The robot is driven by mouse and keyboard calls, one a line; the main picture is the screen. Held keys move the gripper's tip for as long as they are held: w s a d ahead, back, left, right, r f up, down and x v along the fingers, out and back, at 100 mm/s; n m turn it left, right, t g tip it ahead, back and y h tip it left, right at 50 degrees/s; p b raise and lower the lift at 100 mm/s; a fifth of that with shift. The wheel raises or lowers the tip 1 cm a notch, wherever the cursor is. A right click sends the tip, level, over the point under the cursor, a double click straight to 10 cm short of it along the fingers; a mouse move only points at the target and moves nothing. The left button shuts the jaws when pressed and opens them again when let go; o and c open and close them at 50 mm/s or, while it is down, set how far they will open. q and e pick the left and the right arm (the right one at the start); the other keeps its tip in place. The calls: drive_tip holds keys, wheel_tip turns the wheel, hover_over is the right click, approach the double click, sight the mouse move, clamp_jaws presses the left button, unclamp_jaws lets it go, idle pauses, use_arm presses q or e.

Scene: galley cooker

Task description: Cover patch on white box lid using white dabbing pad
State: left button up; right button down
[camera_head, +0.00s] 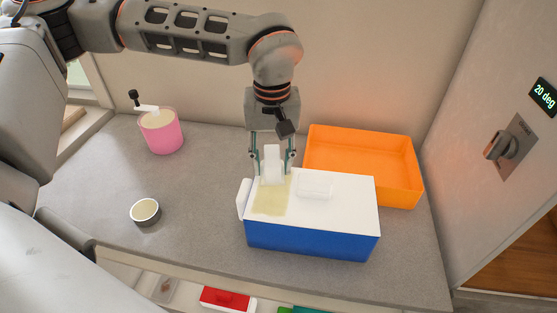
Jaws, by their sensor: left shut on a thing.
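The white box lid (342,214) tops a blue box (310,243) on the grey counter. A pale yellow patch (270,205) covers part of the lid's left side. My left gripper (273,165) points down at the far edge of the patch and is shut on a white dabbing pad (272,165). The pad's lower end is at the patch; whether it touches the lid is hard to tell. A whitish raised handle (315,185) is on the lid right of the pad. My right gripper is not in view.
An orange tray (400,185) stands directly behind and right of the box. A pink pot (161,132) with a white tool in it and a small bowl (145,211) stand to the left. An open drawer (228,299) lies below the counter's front edge.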

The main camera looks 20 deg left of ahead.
use_arm(q)
drive_tip(key=shift+a, duration=0.3)
drive_tip(key=shift+w+d, duration=0.15)
drive_tip(key=shift+d, duration=0.45)
drive_tip(key=shift+w+d, duration=0.15)
drive_tip(key=shift+d, duration=0.45)
drive_tip(key=shift+s+a+f+p, duration=0.1)
drive_tip(key=shift+s+a+p, duration=0.1)
drive_tip(key=shift+a, duration=0.4)
drive_tip(key=shift+s+a+p, duration=0.15)
drive_tip(key=shift+s+a, duration=0.05)
drive_tip(key=shift+a, duration=0.4)
drive_tip(key=shift+w+d, duration=0.2)
drive_tip(key=shift+d, duration=0.4)
drive_tip(key=shift+w+d, duration=0.15)
drive_tip(key=shift+d, duration=0.45)
drive_tip(key=shift+s+a+p, duration=0.15)
drive_tip(key=shift+a+p, duration=0.2)
drive_tip(key=shift+a, duration=0.3)
